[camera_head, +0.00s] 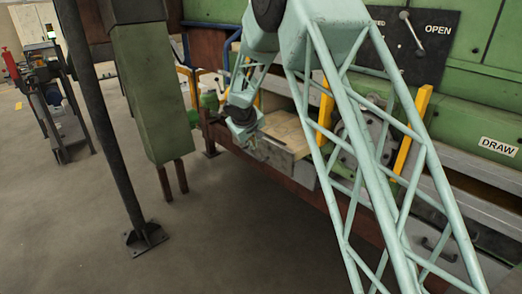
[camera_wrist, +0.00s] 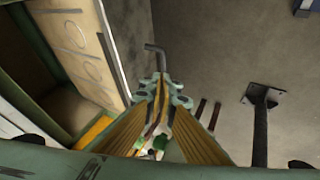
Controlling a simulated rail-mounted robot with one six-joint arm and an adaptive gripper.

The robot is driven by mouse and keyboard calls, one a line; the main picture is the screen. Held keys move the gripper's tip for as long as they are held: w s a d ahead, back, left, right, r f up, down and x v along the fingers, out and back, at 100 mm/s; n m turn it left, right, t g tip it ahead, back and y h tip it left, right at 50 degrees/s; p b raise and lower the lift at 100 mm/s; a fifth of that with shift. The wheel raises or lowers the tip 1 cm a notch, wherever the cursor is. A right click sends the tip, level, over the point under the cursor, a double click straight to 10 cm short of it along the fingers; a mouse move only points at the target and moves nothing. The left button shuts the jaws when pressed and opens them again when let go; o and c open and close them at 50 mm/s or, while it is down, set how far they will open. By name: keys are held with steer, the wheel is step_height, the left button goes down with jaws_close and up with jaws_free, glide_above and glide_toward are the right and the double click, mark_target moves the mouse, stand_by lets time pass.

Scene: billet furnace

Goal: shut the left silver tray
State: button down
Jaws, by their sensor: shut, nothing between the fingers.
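The left silver tray (camera_head: 286,152) is pulled out from the green furnace in the head view, with its tan inner floor showing. In the wrist view the tray (camera_wrist: 113,50) lies at the upper left, its silver edge running down beside my gripper. My gripper (camera_wrist: 161,84) is shut and empty, just right of that edge. A grey bent bar (camera_wrist: 155,52), apparently the tray's handle, shows just beyond the fingertips; I cannot tell whether they touch it. In the head view my gripper (camera_head: 252,147) is at the tray's front left end, small and partly unclear.
A dark post (camera_head: 105,130) and a green column (camera_head: 150,90) stand on the left. Yellow uprights (camera_head: 412,130) flank the tray area. A panel marked OPEN (camera_head: 415,40) is above. The grey floor (camera_head: 210,235) in front is clear.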

steer(key=shift+f, duration=0.1)
glide_toward(263, 152)
steer(key=s+f+x, duration=0.1)
steer(key=x, duration=0.4)
steer(key=shift+w+a+r, duration=0.3)
steer(key=shift+w+a, duration=0.05)
steer(key=shift+w+d, duration=0.1)
stand_by(0.4)
steer(key=shift+w+d, duration=0.15)
stand_by(0.4)
